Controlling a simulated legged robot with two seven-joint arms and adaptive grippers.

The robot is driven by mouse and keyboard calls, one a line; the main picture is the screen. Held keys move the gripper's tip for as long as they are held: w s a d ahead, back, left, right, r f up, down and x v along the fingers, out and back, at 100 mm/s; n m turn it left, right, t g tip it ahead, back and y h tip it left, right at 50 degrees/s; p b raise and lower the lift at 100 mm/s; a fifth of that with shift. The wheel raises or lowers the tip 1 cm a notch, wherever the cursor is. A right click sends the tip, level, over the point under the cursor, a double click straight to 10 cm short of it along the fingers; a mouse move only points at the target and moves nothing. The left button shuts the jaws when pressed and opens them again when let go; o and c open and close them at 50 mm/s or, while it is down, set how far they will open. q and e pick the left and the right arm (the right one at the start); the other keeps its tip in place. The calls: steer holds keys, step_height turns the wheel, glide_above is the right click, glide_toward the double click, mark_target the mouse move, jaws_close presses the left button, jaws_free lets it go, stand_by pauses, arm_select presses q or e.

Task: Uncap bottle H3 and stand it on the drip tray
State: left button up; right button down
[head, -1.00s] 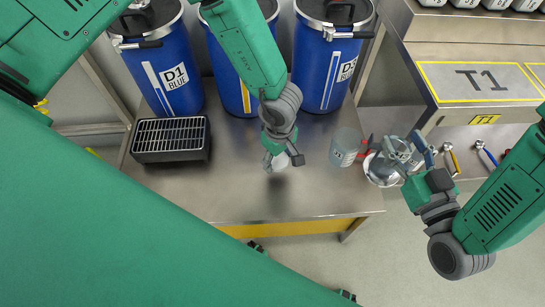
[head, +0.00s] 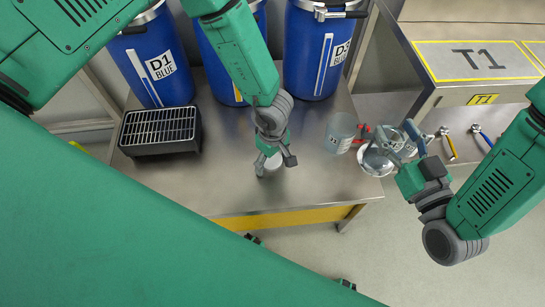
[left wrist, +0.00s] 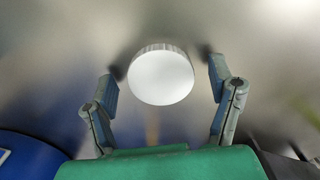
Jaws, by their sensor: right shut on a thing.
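My left gripper (head: 275,160) is low over the middle of the steel bench. Its fingers are open, as the left wrist view shows (left wrist: 165,80). A round white cap with a ribbed edge (left wrist: 161,78) lies between the fingers with gaps at both sides; no bottle shows under it. The cap also shows below the gripper in the head view (head: 273,164). My right gripper (head: 411,150) is shut on a greyish see-through bottle (head: 401,148), mostly hidden by the fingers, its label unreadable. The black drip tray with a slatted grate (head: 160,126) stands at the bench's left.
A see-through labelled jar (head: 340,133) stands right of my left gripper. A shiny metal bowl (head: 376,161) is at the bench's right edge, below the held bottle. Blue drums (head: 318,50) line the back. The bench front is clear.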

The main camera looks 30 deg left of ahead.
mark_target(270, 161)
arm_select(q)
steer(key=shift+r, duration=0.1)
step_height(270, 161, up, 12)
steer(key=p, duration=0.4)
steer(key=s+a+f+m, duration=0.1)
steer(key=s+a+m, duration=0.4)
steer(key=s, duration=0.5)
steer(key=s+a+f+m, duration=0.1)
steer(key=s+a+m, duration=0.3)
steer(key=s+m, duration=0.5)
steer(key=shift+s+a+f+m+t, duration=0.3)
steer(key=shift+s+a+t, duration=0.1)
steer(key=shift+s, duration=0.45)
